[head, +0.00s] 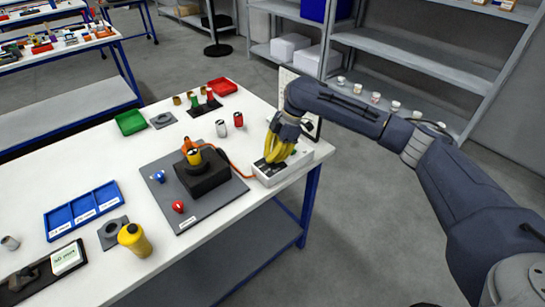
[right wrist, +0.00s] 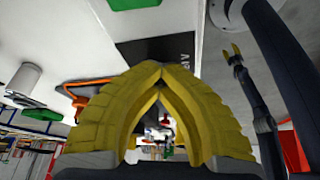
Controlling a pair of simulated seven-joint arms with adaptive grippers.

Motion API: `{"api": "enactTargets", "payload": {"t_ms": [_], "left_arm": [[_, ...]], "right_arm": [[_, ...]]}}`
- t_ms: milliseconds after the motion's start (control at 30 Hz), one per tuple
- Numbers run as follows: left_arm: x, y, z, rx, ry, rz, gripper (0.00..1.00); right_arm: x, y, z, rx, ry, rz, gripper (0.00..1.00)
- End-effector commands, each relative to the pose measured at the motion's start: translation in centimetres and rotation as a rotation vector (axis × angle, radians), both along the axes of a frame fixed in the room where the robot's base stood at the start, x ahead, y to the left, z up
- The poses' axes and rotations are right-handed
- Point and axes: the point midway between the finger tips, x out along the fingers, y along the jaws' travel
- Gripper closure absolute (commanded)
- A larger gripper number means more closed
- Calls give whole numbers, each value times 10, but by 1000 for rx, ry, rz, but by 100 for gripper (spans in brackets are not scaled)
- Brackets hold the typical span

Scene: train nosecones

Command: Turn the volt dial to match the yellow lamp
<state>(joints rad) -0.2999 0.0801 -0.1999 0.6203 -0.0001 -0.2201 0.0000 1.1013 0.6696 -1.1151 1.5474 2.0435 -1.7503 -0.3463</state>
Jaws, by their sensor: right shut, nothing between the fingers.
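A white box (head: 264,175) stands at the table's right edge, with an orange cable (head: 228,157) running to it. My right gripper (head: 273,157) is above the box, its yellow fingers shut and empty. They hide part of its top, and I cannot make out the volt dial. In the right wrist view the fingertips (right wrist: 160,70) meet. A yellow lamp (head: 195,157) sits at a black block (head: 204,179) on a grey mat (head: 222,204). In the right wrist view a distant dark arm with yellow tips (right wrist: 232,50) may be my left; its jaw state is unclear.
A blue bulb (head: 158,176) and a red bulb (head: 178,206) lie on the mat. Shelving stands behind my right arm.

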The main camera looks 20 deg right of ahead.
Motion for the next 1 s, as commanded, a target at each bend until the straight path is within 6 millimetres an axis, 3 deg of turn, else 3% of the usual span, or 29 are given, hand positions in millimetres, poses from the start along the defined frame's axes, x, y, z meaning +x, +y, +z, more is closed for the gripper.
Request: {"api": "enactTargets", "payload": {"t_ms": [500, 1000], "left_arm": [[0, 0, 0, 0, 0, 0, 56], [0, 0, 0, 0, 0, 0, 56]], "right_arm": [[-4, 7, 1, 9, 4, -411, 100], [-4, 7, 1, 11, 3, -600, 100]]}}
